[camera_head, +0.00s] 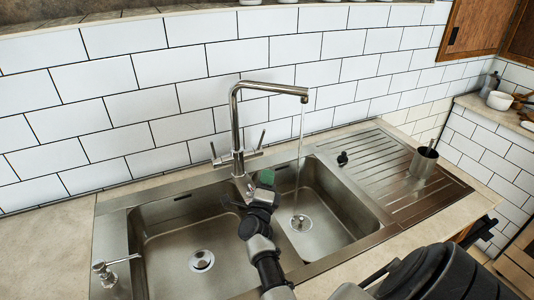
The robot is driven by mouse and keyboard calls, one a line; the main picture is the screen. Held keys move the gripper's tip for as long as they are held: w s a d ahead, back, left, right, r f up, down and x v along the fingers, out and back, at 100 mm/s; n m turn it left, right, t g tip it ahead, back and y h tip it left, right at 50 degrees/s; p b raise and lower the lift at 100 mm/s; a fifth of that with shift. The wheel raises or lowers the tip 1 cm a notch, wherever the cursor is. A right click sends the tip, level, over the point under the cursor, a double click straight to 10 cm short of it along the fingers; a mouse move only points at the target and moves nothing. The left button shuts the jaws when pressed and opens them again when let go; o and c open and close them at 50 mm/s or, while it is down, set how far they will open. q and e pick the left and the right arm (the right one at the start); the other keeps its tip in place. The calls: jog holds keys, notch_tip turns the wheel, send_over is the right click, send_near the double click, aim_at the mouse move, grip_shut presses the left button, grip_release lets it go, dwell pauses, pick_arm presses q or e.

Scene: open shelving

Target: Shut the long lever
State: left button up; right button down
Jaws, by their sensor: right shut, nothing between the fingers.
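The steel tap (237,125) stands behind the double sink, its spout turned right. A stream of water (300,140) runs from the spout into the right basin. One slim lever (213,151) is at the left of the tap's body and another (262,138) tilts up at its right. I cannot clearly tell which is the long lever. My right gripper (252,190) is shut and empty, in front of the tap's base and below the levers, apparently not touching them. It hides part of the base and the divider between the basins. My left gripper is not in view.
The left basin (165,255) is empty. A steel cup (423,163) and a small black item (342,158) stand on the ribbed drainboard (385,185). A soap dispenser (104,272) is at the front left. The tiled wall (140,90) rises close behind the tap.

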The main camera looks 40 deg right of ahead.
jog(key=w+a+r+b+x, duration=0.1)
jog(key=w+a+b+x, duration=0.1)
jog(key=x, duration=1)
jog(key=shift+w+d, duration=0.15)
jog(key=shift+d, duration=0.05)
jog(key=shift+r, duration=0.15)
jog(key=w+n+y+p, duration=0.1)
jog(key=p, duration=0.1)
jog(key=w+r+y+p, duration=0.1)
jog(key=p, duration=0.1)
jog(key=w+d+r+n+g+y+p, duration=0.1)
jog(key=p, duration=0.1)
jog(key=shift+w+n, duration=0.3)
jog(key=shift+w, duration=0.1)
